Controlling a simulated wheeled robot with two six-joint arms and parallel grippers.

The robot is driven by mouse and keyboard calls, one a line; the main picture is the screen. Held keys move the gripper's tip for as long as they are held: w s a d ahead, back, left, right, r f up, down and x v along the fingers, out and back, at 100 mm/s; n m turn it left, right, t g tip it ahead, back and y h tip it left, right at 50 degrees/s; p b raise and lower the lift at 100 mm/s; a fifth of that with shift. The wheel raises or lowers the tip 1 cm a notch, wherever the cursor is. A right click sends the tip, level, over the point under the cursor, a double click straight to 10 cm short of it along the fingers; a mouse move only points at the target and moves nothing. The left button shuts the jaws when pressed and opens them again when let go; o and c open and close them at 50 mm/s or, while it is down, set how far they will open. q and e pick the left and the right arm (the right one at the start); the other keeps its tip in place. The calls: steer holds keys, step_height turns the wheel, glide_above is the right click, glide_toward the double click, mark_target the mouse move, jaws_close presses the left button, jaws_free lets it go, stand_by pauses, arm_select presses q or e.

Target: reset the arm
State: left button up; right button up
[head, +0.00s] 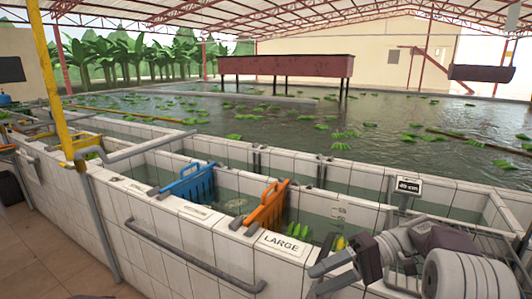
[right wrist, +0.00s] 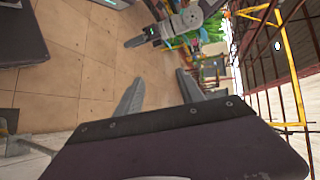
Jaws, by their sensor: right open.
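My right gripper (head: 330,273) is in the lower right of the head view, in front of the tiled wash tanks near the LARGE label. Its fingers point left and stand apart, with nothing between them. In the right wrist view its two fingers (right wrist: 158,92) are spread over tan floor tiles, and the gap is empty. A grey jointed part at the top of the right wrist view looks like my other arm; its jaw state cannot be made out. My left gripper does not show in the head view.
White-tiled tanks (head: 330,207) hold water, a blue divider (head: 190,183) and an orange divider (head: 267,207). A LARGE label (head: 283,244) and a small dark sign (head: 408,186) are near my right gripper. A grey rail (head: 190,259) runs along the front wall. Tan floor (head: 45,255) is clear at left.

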steer(key=s+a+f+g+h, duration=0.1)
steer(key=s+a+f+h, duration=0.15)
steer(key=s+a, duration=0.3)
steer(key=s+d+f+h+p, duration=0.2)
steer(key=s+f+h, duration=0.4)
steer(key=s+f, duration=0.2)
steer(key=s+d+f+m+t+h, duration=0.1)
steer(key=s+d+f+t+h, duration=0.15)
steer(key=d+f+h, duration=0.35)
steer(key=w+d+f+m+t, duration=0.1)
steer(key=w+d+f+t, duration=0.1)
steer(key=w, duration=0.3)
steer(key=shift+d+t+y, duration=0.35)
steer(key=shift+t, duration=0.1)
